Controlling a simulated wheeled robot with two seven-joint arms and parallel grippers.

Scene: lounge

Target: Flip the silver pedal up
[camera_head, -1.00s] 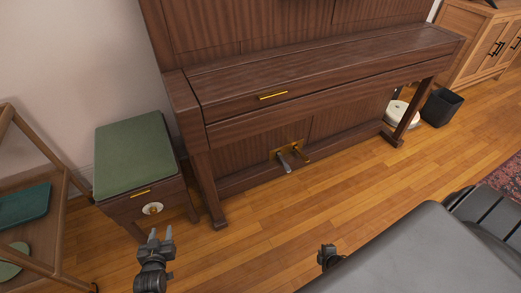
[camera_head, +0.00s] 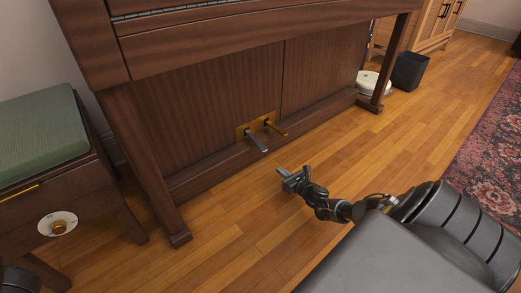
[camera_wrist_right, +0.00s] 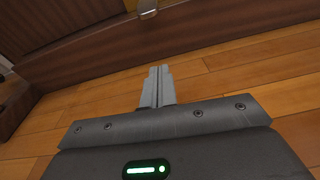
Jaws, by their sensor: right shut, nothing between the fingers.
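The silver pedal (camera_head: 257,143) sticks out of a brass plate low on the front of the wooden piano (camera_head: 205,105). Its free end slants down and lies lower than the gold pedal (camera_head: 276,129) on its right. My right gripper (camera_head: 284,179) is shut and empty, in front of and below the silver pedal, apart from it, over the floor. In the right wrist view the shut fingers (camera_wrist_right: 158,86) point toward the piano base, and a metallic pedal end (camera_wrist_right: 148,8) shows at the top edge. My left gripper is not seen.
A bench with a green cushion (camera_head: 40,137) stands left of the piano, near a piano leg (camera_head: 165,205). A dark bin (camera_head: 409,70) and a pale round object (camera_head: 372,84) are at the back right.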

